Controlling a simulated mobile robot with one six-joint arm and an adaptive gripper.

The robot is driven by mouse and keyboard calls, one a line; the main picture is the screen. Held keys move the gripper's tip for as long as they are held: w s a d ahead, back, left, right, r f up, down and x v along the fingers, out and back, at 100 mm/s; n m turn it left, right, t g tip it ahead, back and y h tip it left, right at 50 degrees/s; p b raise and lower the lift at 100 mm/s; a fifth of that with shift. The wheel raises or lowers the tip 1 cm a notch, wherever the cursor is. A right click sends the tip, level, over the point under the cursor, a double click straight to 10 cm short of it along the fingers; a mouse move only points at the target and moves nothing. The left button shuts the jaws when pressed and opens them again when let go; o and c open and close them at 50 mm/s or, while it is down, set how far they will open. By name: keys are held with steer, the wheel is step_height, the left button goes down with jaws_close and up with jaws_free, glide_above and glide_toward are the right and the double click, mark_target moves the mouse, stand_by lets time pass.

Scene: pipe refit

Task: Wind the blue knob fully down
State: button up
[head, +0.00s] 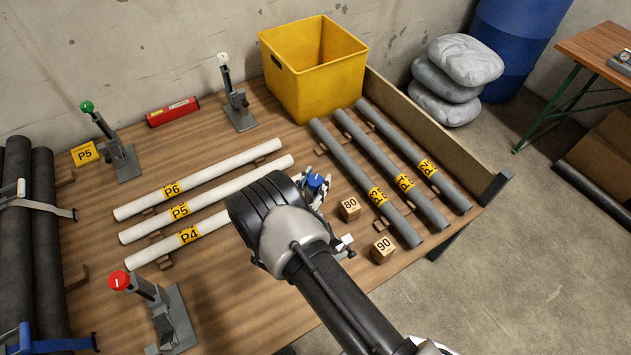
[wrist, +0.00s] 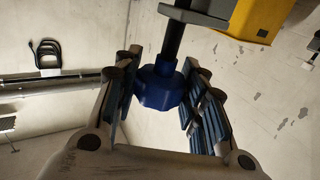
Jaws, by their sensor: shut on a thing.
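The blue knob (wrist: 160,86) is a lobed handle on the end of a dark threaded rod (wrist: 174,40) in the wrist view. The rod runs into a grey clamp block (wrist: 196,14). My gripper (wrist: 159,74) is shut on the blue knob, with one padded finger on each side. In the head view the blue knob (head: 315,180) shows just past my wrist, among the fingers of my gripper (head: 312,188). My arm hides most of this clamp and its foot in the head view, so the gap under the rod cannot be seen.
Other clamps carry a red knob (head: 119,280), a green knob (head: 87,106) and a white knob (head: 223,58). White pipes (head: 200,177) lie left of my gripper and grey pipes (head: 371,177) right. Blocks 80 (head: 350,209) and 90 (head: 382,249) stand close by. A yellow bin (head: 313,70) is behind.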

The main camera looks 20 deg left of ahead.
mark_target(317, 189)
steer(key=shift+d+n+y, duration=0.1)
steer(key=shift+n+y, duration=0.2)
steer(key=shift+y, duration=0.2)
steer(key=n+y+p, duration=0.1)
steer(key=n+y, duration=0.2)
steer(key=y, duration=0.2)
steer(key=shift+n, duration=0.3)
steer(key=shift+n+g+y, duration=0.5)
steer(key=shift+n+y, duration=0.35)
steer(key=shift+y, duration=0.55)
steer(key=shift+n+g+y, duration=0.5)
steer(key=shift+n+y, duration=0.35)
steer(key=shift+y, duration=0.55)
steer(key=o, duration=1.1)
steer(key=shift+s, duration=0.1)
steer(key=v, duration=0.7)
steer(key=shift+s+d, duration=0.1)
